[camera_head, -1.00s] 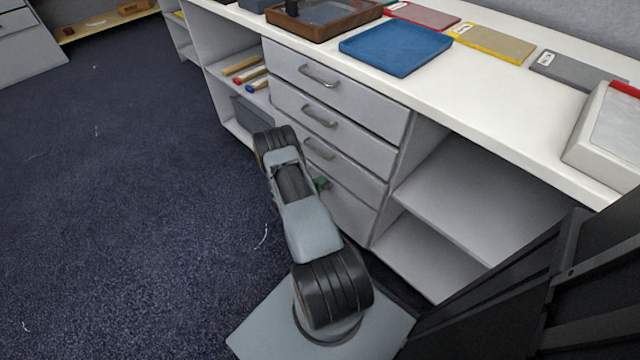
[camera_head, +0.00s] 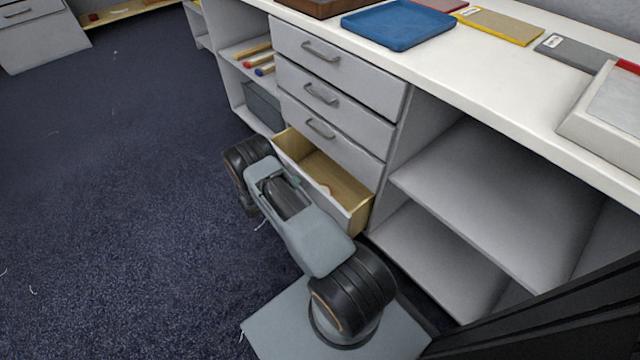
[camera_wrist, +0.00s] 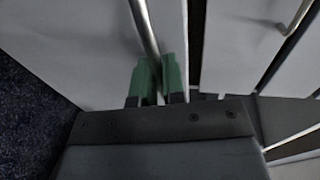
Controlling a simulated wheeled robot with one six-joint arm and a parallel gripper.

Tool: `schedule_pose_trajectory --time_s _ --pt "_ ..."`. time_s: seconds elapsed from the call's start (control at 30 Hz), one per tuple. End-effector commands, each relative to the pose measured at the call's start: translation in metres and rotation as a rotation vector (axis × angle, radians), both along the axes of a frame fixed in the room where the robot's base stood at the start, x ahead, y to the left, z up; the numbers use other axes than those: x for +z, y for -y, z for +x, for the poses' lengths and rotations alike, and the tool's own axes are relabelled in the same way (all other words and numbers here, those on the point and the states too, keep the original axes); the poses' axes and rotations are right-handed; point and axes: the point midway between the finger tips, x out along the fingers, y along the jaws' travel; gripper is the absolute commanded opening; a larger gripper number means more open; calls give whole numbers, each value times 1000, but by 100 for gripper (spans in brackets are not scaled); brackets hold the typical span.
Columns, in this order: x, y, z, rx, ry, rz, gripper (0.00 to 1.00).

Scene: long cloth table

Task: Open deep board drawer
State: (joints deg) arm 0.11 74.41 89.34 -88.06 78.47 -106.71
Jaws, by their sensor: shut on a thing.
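The deep bottom drawer (camera_head: 362,212) is pulled partly out of the grey drawer unit, and its pale wooden inside shows in the head view. A small pinkish thing (camera_head: 326,190) lies in it. In the wrist view the drawer front (camera_wrist: 80,45) fills the left side, with its metal bar handle (camera_wrist: 143,25) running down between the green fingertips. My gripper (camera_wrist: 160,78) is shut on this handle. In the head view my arm hides the gripper, the handle and most of the drawer front.
Three drawers above, such as the top one (camera_head: 335,65), are shut. Open shelves (camera_head: 470,175) stand to the right, and a shelf with coloured rods (camera_head: 262,62) to the left. A blue tray (camera_head: 398,25) sits on the white top. Dark carpet (camera_head: 120,200) is clear at left.

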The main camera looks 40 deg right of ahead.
Motion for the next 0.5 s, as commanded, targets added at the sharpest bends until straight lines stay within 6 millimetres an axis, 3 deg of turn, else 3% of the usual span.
schedule_pose_trajectory --time_s 0.03,0.33,0.5 --pt "-3 -17 7 20 5 5 0" --pt "-2 -63 8 18 3 8 0" --pt "-3 -103 7 14 4 9 0"
